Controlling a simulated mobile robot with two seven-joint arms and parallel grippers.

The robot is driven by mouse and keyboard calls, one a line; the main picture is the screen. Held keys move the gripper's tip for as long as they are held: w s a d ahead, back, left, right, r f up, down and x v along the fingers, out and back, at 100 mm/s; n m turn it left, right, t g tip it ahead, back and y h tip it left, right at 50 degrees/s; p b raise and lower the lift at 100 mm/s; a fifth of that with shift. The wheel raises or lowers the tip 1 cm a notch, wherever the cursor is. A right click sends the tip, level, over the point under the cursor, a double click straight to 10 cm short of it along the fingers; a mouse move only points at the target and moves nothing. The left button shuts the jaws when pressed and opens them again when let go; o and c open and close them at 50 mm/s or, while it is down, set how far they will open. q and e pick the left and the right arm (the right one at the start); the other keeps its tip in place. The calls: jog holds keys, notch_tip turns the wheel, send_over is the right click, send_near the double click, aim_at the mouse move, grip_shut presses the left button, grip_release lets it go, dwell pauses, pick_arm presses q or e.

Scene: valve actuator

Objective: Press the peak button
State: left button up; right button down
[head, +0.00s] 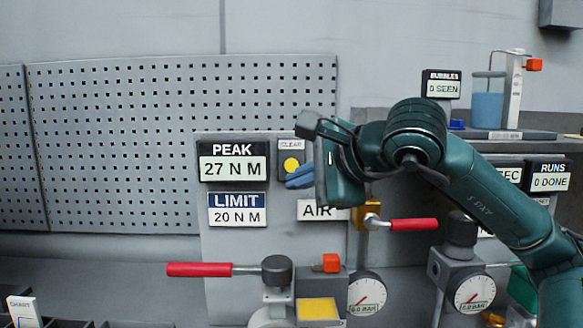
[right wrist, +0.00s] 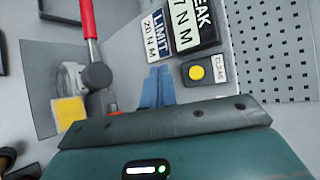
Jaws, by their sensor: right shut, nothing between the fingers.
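The PEAK display (head: 233,162) reads 27 N M on the grey panel. To its right is a small dark plate labelled CLEAR with a round yellow button (head: 291,164). The button (right wrist: 196,73) also shows in the right wrist view, uncovered. My right gripper (head: 290,180) has its blue fingers shut and empty, just below and right of the button in the head view. In the right wrist view the fingertips (right wrist: 158,70) lie left of the button, apart from it in the picture. Whether they touch the panel I cannot tell. My left gripper is not in view.
The LIMIT display (head: 237,209) reads 20 N M. A red-handled lever (head: 200,269) sticks out below it. A yellow block (head: 318,309), a gauge (head: 367,294) and a second red handle (head: 413,224) are lower right. A perforated board (head: 120,140) is at left.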

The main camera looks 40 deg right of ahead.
aim_at(291, 165)
pick_arm(q)
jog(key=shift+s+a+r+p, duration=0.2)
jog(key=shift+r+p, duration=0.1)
jog(key=shift+p, duration=0.6)
pick_arm(e)
jog(key=w+d, duration=0.5)
jog(key=w, duration=0.1)
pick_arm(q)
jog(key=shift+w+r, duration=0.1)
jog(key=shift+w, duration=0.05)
pick_arm(e)
jog(key=shift+w+d, duration=0.1)
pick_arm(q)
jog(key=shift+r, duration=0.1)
pick_arm(e)
jog(key=shift+w+d, duration=0.1)
dwell(0.9)
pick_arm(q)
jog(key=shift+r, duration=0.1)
pick_arm(e)
jog(key=shift+w+d, duration=0.15)
jog(key=shift+w, duration=0.1)
